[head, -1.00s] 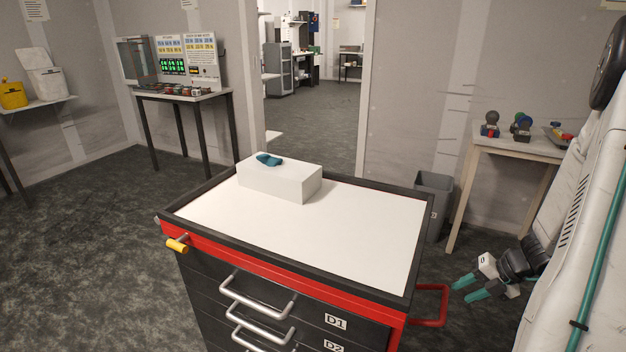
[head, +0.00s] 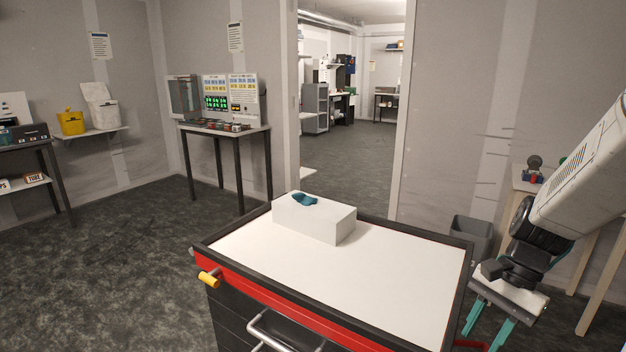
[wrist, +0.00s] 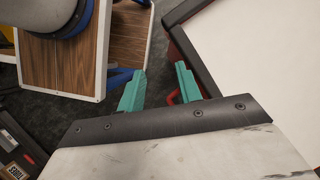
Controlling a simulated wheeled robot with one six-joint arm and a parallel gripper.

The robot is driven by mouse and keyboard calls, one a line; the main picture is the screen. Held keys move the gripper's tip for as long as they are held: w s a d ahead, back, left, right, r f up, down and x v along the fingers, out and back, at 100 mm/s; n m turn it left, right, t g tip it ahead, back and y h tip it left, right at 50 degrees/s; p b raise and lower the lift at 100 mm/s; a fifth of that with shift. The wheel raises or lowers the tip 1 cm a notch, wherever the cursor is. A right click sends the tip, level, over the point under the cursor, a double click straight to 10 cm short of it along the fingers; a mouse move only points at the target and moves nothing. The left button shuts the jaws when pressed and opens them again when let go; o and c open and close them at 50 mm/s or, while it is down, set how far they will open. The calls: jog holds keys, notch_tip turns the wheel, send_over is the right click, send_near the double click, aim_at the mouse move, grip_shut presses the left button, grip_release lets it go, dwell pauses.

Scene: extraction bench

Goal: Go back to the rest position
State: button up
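My gripper (head: 489,325) hangs at the right in the head view, beside the right edge of the red and black cart (head: 335,320). In the wrist view its two teal fingers (wrist: 158,92) stand apart with nothing between them. The gripper is open and empty, pointing down past the cart's corner. My arm comes in from the right side of the head view.
A white block (head: 318,221) with a small teal object (head: 304,199) on it sits on the cart top. A grey bin (head: 471,238) stands behind the cart's right corner. A side table (head: 515,185) is at the right. A doorway opens behind; floor at left is clear.

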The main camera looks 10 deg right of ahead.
jog(key=s+a+r+n+t+h, duration=0.2)
jog(key=s+a+r+n+h, duration=0.2)
jog(key=s+a+r+n, duration=0.3)
jog(key=a+r+n, duration=0.4)
jog(key=a+n, duration=0.1)
jog(key=n, duration=0.1)
jog(key=shift+r+n+t+h, duration=0.3)
jog(key=shift+r, duration=0.1)
dwell(0.7)
